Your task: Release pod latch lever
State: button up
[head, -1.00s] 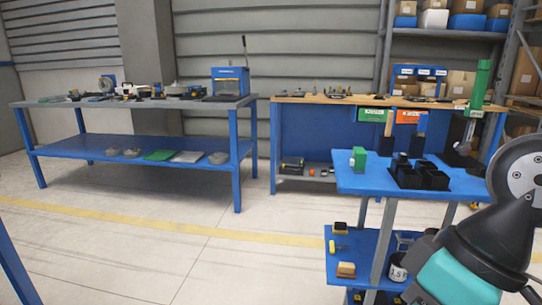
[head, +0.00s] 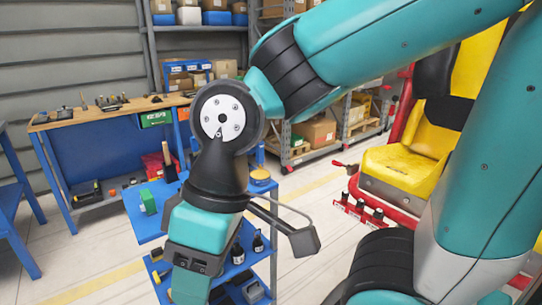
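A yellow seat (head: 425,138) in a red frame (head: 403,100), which looks like the pod, stands at the right. My arm partly covers it. At its left front is a red bar with several dark knobs (head: 360,212). A small red and dark handle-like part (head: 345,168) sticks out to the left of the seat. I cannot tell which part is the latch lever. My arm crosses the view from the upper right, and its forearm runs down past the bottom edge.
A blue cart (head: 146,227) with a green box (head: 148,201) stands behind my arm at left. A wooden-topped workbench (head: 100,113) and storage shelves (head: 285,130) are further back. Pale floor (head: 312,195) is clear between cart and seat.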

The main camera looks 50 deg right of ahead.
aim_at(336, 164)
jog(key=z, duration=0.5)
jog(key=k, duration=0.6)
jog(key=z, duration=0.85)
jog(key=i, duration=1.35)
jog(key=u, duration=0.35)
